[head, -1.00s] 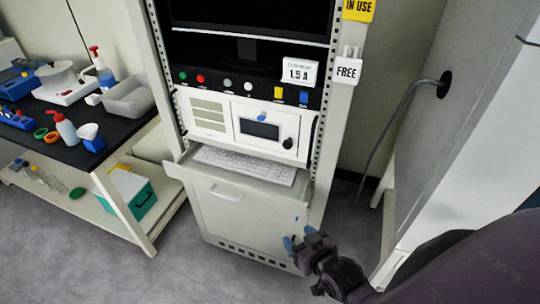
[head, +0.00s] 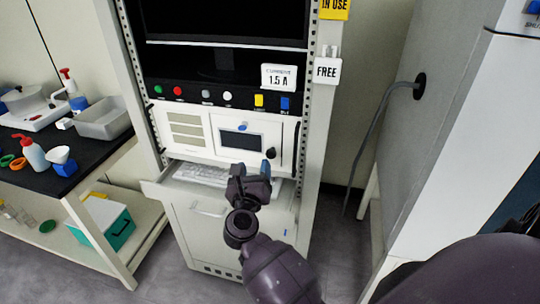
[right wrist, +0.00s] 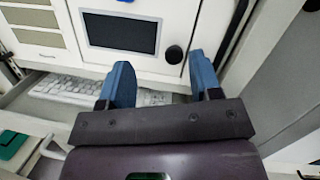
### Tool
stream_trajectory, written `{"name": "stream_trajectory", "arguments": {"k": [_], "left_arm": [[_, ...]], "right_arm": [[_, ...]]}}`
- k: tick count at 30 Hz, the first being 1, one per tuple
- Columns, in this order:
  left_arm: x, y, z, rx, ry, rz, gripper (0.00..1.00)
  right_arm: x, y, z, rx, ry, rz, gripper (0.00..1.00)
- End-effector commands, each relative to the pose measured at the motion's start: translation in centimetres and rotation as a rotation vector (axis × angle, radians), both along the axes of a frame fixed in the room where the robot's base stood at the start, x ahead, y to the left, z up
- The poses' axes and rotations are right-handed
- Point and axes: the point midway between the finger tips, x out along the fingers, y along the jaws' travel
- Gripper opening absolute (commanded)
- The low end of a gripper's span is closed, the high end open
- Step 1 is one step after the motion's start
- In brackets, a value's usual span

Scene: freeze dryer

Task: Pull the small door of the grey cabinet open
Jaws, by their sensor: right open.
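The tall grey cabinet (head: 316,130) stands in the middle of the head view. Its white front unit (head: 165,150) has a small panel, apparently the small door (head: 222,148), with a dark window and a black knob (head: 272,153). The panel looks closed flush. In the right wrist view the knob (right wrist: 174,54) lies beyond my fingers, near the right one. My right gripper (head: 252,168) is open and empty, in front of the keyboard tray and below the panel, apart from the knob. Its blue fingers (right wrist: 160,82) point at the unit. My left gripper is not in view.
The keyboard tray (head: 155,190) sticks out below the unit. A lower panel with a handle (head: 208,209) is under it. A black-topped bench (head: 100,150) with bottles stands left. A large grey housing (head: 430,130) with a cable closes off the right side.

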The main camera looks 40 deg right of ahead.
Motion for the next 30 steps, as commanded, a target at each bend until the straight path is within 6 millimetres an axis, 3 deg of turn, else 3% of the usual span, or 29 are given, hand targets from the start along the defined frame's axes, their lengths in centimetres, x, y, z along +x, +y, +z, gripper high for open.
{"name": "stream_trajectory", "arguments": {"k": [3,7,14,30], "left_arm": [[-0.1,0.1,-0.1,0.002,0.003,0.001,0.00],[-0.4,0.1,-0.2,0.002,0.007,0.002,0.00],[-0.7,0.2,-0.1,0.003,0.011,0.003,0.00],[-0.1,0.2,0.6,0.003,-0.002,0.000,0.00]], "right_arm": [[-0.5,-0.9,-1.8,0.216,-0.064,-0.060,0.58],[-0.8,-1.4,-2.7,0.323,-0.098,-0.095,0.58],[0.3,-2.8,-2.8,0.339,-0.105,-0.102,0.58],[5.5,-8.9,-2.9,0.336,-0.102,-0.099,0.58]]}}
